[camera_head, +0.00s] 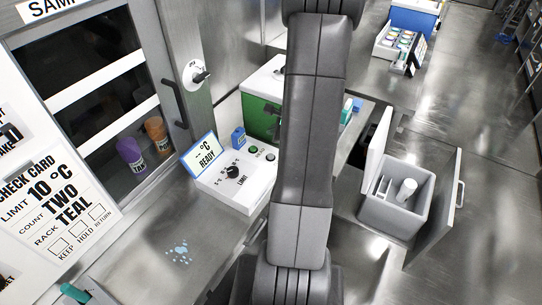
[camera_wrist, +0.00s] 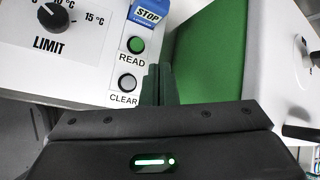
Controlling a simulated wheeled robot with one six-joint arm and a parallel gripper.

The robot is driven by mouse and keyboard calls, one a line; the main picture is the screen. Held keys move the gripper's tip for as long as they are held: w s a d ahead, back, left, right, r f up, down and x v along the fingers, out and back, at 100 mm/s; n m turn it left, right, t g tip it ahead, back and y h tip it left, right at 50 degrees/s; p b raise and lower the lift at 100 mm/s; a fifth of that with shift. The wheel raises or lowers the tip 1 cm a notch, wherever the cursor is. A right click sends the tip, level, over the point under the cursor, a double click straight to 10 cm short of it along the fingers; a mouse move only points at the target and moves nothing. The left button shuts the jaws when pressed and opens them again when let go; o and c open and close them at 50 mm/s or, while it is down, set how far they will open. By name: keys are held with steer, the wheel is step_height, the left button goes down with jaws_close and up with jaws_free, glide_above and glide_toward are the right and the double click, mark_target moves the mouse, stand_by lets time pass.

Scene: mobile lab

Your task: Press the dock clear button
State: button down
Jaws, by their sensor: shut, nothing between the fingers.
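The white dock (camera_head: 236,185) stands on the metal counter, with a LIMIT knob (camera_head: 232,172), a green button and a pale button on its sloped top. In the wrist view the pale grey clear button (camera_wrist: 127,82) sits above the printed word CLEAR. The green read button (camera_wrist: 136,45) is just above it. My gripper (camera_wrist: 158,72) is shut and empty. Its fingertips appear just right of the clear button, and I cannot tell their height over the panel. In the head view my arm hides the gripper.
A blue STOP block (camera_head: 238,137) stands behind the panel. A green-faced white unit (camera_head: 261,117) is close by on the right. An open drawer with a grey bin (camera_head: 405,211) is further right. Blue drops (camera_head: 177,252) lie on the counter.

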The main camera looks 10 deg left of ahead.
steer(key=b, duration=0.5)
glide_above(271, 156)
steer(key=f, duration=0.7)
steer(key=shift+s+d+f, duration=0.2)
steer(key=shift+d, duration=0.15)
steer(key=shift+f+b, duration=0.7)
steer(key=shift+b, duration=0.3)
steer(key=shift+f+b, duration=0.35)
steer(key=shift+b, duration=0.2)
steer(key=shift+f+b, duration=0.5)
steer(key=shift+b, duration=0.05)
stand_by(0.9)
steer(key=shift+r, duration=0.1)
steer(key=shift+r+p, duration=0.65)
steer(key=shift+r, duration=0.15)
